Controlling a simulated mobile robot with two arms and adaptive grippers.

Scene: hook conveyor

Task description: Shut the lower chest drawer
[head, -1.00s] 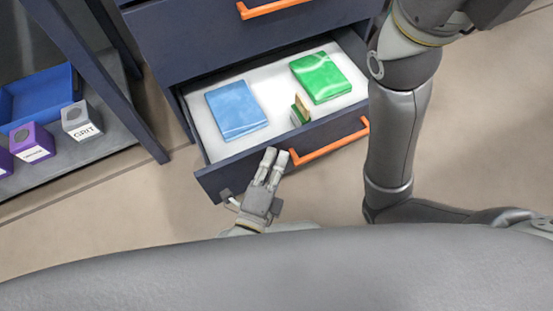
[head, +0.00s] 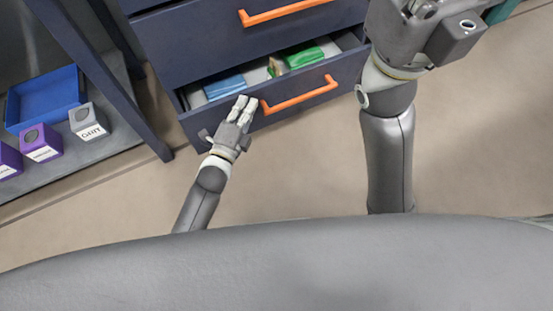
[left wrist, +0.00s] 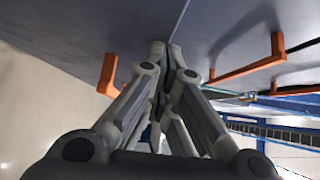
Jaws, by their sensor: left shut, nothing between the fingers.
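The lower chest drawer (head: 333,90) is dark blue with an orange handle (head: 300,95) and stands partly open. Inside it I see part of a blue packet (head: 224,87), a green packet (head: 301,56) and a small brown and green item (head: 275,68). My left gripper (head: 245,102) is shut and empty, its fingertips at the top of the drawer front, left of the handle. In the left wrist view the shut fingers (left wrist: 166,48) reach the dark drawer face, with an orange handle on each side. My right gripper is not clearly in view; my right arm stands at the right.
The upper drawer (head: 200,45) with its orange handle (head: 287,12) is above and looks shut. At left a shelf holds a blue tray (head: 45,95), a grey box marked GRIT (head: 88,122) and purple boxes (head: 41,143). The floor (head: 290,170) in front is clear.

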